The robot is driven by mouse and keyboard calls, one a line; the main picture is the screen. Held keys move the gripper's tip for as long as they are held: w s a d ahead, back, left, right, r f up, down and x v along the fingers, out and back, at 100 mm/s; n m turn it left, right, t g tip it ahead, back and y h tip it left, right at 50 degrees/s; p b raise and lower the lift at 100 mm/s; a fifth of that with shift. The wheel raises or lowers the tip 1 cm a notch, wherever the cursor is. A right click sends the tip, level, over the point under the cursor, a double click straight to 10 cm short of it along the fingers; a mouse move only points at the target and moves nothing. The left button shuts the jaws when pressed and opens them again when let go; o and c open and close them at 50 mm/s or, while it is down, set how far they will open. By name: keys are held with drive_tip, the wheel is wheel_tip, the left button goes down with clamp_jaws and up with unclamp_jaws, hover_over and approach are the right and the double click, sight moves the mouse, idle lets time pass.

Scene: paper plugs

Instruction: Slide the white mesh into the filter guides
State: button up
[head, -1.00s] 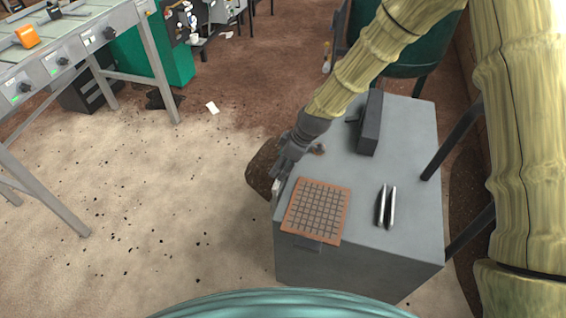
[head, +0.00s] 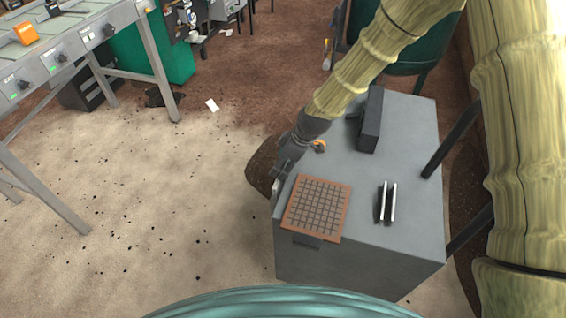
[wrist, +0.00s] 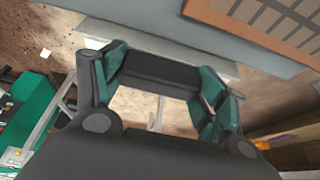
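The white mesh (wrist: 90,33) shows nearly edge-on in the wrist view as a pale strip with a dark handle (wrist: 157,70). My gripper (wrist: 160,80) is closed on the handle's two ends, with teal pads at each side. In the head view my gripper (head: 280,171) is at the left edge of the grey cabinet. A thin pale edge of the mesh (head: 275,189) shows below it, upright beside the cabinet; its grid face is hidden. Two parallel pale, dark-sided rails, probably the filter guides (head: 387,203), stand on the right of the cabinet top, apart from the mesh.
An orange-framed grid panel (head: 342,208) with a dark handle (head: 308,241) lies on the cabinet top (head: 361,190) between mesh and rails. A dark block (head: 370,125) stands at the back. A small orange item (head: 319,146) lies beside my wrist. Floor is open to the left.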

drive_tip(key=o, duration=0.4)
drive_tip(key=shift+r, duration=0.15)
drive_tip(key=shift+r+p, duration=1.8)
drive_tip(key=shift+r, duration=0.85)
drive_tip(key=v, duration=1.2)
